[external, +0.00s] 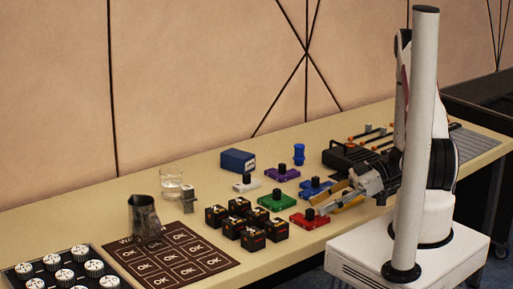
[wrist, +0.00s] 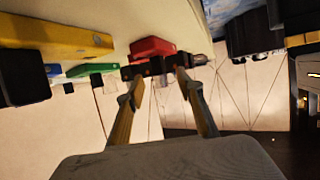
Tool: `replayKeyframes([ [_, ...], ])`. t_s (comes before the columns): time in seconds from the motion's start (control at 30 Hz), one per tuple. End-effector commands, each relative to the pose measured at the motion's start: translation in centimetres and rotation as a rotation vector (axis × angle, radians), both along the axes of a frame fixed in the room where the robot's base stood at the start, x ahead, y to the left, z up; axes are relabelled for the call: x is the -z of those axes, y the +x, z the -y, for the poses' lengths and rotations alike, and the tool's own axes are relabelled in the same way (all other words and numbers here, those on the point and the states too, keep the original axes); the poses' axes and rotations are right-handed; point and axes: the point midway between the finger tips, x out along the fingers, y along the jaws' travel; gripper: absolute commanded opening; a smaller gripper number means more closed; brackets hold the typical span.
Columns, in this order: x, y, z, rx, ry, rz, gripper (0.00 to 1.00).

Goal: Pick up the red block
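The red block (external: 309,220), a flat piece with a black knob on top, lies on the table at the front of a group of coloured blocks. It also shows in the wrist view (wrist: 152,46), just beyond the fingertips. My gripper (external: 323,204) is open, its two fingers apart, slightly above and to the right of the red block in the external view. In the wrist view my gripper (wrist: 157,76) has dark shapes between and beyond its fingertips. I cannot tell whether a finger touches the block or its knob.
Green (external: 277,201), purple (external: 282,174), white (external: 246,185) and blue (external: 314,187) knobbed blocks stand nearby. A yellow block (wrist: 58,36) is close in the wrist view. Several black cubes (external: 276,230) sit left of the red block. A metal jug (external: 145,218) stands farther left.

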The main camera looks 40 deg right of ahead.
Motion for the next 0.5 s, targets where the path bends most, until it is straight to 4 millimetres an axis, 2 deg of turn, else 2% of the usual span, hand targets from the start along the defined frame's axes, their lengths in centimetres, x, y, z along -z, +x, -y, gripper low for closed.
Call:
replayKeyframes([
  [0.2,0.6,0.6,-1.4,0.0,0.001,0.0,0.37],
  [0.5,0.7,0.7,-1.6,0.001,0.0,0.0,0.37],
])
